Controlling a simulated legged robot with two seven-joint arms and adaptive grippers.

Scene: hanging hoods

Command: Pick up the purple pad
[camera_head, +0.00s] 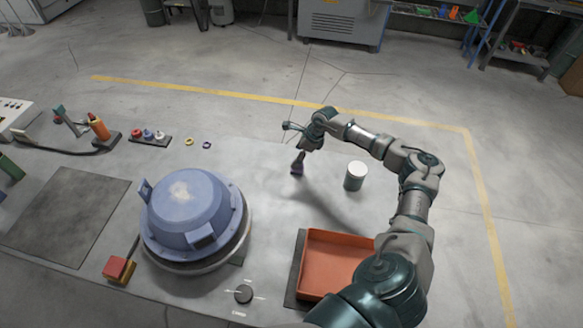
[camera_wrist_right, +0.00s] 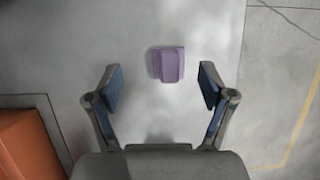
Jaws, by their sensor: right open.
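The purple pad (camera_wrist_right: 167,65) lies on the pale grey tabletop in the right wrist view. It sits between the lines of my right gripper's fingers and a little beyond their tips. My right gripper (camera_wrist_right: 160,88) is open and empty, with one finger on each side and clear space between them. In the head view the right gripper (camera_head: 301,147) points down over the middle of the table. A small dark purple shape there, likely the pad (camera_head: 297,168), shows just below it. Whether they touch is unclear in that view. My left gripper is not in view.
A white-topped canister (camera_head: 355,175) stands close right of the gripper. An orange tray (camera_head: 330,262) lies nearer, partly behind my arm. A large blue hood (camera_head: 190,205) stands left. Small rings (camera_head: 190,141) and a knob strip (camera_head: 150,137) lie farther left.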

